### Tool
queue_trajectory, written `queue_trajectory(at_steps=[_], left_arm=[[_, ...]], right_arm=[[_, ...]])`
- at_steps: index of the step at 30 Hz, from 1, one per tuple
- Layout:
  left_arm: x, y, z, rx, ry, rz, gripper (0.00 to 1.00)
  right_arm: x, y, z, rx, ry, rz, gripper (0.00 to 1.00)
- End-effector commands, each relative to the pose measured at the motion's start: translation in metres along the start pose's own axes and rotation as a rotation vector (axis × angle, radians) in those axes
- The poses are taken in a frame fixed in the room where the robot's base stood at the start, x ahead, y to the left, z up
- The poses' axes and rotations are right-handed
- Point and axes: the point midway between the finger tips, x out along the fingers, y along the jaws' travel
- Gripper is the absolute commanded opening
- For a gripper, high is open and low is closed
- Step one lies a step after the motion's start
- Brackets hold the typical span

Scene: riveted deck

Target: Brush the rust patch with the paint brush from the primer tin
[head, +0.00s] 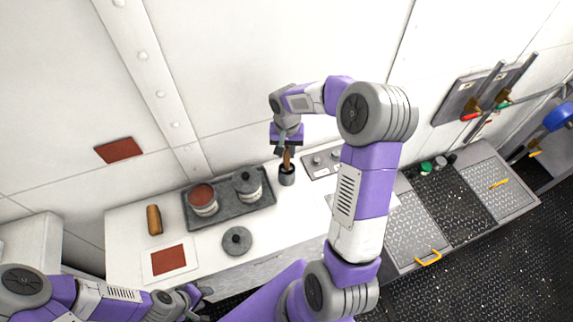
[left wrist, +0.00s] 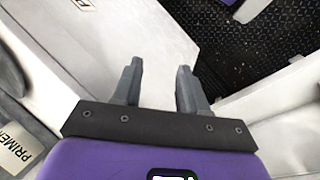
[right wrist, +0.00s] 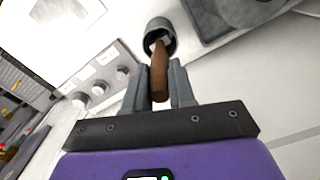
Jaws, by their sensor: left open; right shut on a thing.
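My right gripper (head: 287,151) is shut on a brown handle, apparently the paint brush (head: 287,160), whose lower end is inside a dark cup (head: 287,177). In the right wrist view the brown handle (right wrist: 159,72) stands between the fingers, and the cup (right wrist: 152,27) hides its far end. An open tin of red-brown paint (head: 203,198) stands on a dark tray. A rust-coloured patch (head: 120,150) is on the wall; another rust-coloured square (head: 168,260) lies on a white sheet on the counter. My left gripper (head: 197,300) is open and empty near the counter's front edge.
The tray (head: 230,207) also holds a second tin with a lid (head: 247,184). A loose dark lid (head: 237,241) and a brown block-like object (head: 154,219) lie on the counter. A knob panel (head: 322,160) is right of the cup. A PRIMER label (left wrist: 15,150) shows in the left wrist view.

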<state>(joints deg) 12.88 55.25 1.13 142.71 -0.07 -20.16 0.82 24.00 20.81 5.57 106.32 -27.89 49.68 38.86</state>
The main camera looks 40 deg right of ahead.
Motion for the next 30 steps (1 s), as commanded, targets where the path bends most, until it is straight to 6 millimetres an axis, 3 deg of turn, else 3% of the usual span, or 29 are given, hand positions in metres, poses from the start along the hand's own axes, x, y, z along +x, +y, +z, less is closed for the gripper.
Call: queue_trajectory(at_steps=[30], left_arm=[[-0.042,0.016,0.002,0.000,0.000,0.000,0.43]], right_arm=[[-0.064,0.000,0.000,-0.001,0.002,-0.001,0.00]])
